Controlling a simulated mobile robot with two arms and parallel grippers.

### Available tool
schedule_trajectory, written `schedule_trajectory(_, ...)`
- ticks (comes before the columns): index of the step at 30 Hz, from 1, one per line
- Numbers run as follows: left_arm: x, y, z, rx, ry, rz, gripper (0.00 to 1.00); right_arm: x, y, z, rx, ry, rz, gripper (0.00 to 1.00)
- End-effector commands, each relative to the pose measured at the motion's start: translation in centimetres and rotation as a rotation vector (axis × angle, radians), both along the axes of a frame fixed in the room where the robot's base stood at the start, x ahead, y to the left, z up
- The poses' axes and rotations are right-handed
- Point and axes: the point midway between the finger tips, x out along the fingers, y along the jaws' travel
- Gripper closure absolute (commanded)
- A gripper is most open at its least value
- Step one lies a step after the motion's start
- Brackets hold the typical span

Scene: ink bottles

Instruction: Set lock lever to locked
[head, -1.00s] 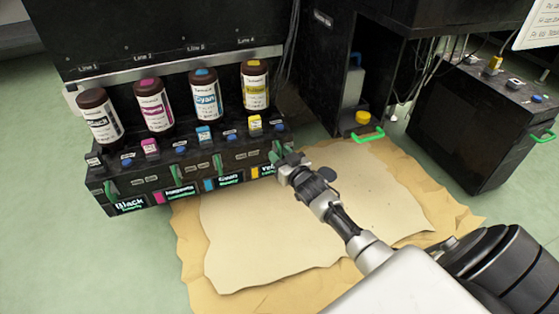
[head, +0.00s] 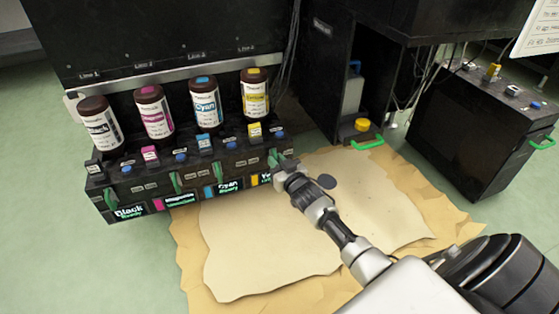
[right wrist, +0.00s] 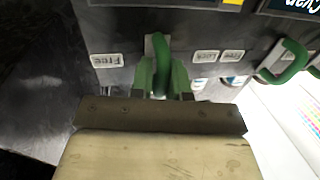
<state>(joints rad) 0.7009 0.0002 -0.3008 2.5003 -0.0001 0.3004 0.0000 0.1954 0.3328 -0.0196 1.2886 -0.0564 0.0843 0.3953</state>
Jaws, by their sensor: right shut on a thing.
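A green lock lever (right wrist: 160,62) is on the front of the black ink unit, at its right end by the yellow line. It shows small in the head view (head: 273,158). My right gripper (head: 284,165) is at this lever, with its fingers on both sides of it in the right wrist view (right wrist: 162,80); it is shut on the lever. Small white labels flank the lever: one (right wrist: 106,60) on the left and two (right wrist: 219,57) close together on the right, their text upside down. The fingers partly hide the lever. My left gripper is out of view.
Black (head: 101,124), magenta (head: 154,112), cyan (head: 206,104) and yellow (head: 255,93) ink bottles stand on the unit. Another green lever (right wrist: 288,62) is beside the held one. Brown paper (head: 320,235) covers the floor in front. A black cabinet (head: 480,125) stands at right.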

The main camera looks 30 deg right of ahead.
Motion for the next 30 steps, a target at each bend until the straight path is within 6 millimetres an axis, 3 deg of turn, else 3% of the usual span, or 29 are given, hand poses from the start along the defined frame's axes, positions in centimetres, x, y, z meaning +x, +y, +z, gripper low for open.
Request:
schedule_trajectory(4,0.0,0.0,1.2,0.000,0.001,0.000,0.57,0.5,2.3,0.2,-0.002,0.001,0.003,1.00)
schedule_trajectory(12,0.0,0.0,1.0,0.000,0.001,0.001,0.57,0.6,2.8,0.0,-0.008,-0.002,0.007,1.00)
schedule_trajectory(13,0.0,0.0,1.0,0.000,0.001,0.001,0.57,0.6,2.8,0.0,-0.007,-0.002,0.007,0.83)
schedule_trajectory(17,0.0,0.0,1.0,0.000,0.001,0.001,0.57,0.6,2.7,0.1,-0.006,-0.003,0.007,0.63)
schedule_trajectory(26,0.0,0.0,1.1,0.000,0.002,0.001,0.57,0.5,2.5,0.1,-0.003,-0.001,0.003,0.61)
schedule_trajectory(30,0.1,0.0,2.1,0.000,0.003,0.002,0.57,-0.5,2.6,0.4,-0.002,0.000,0.004,0.61)
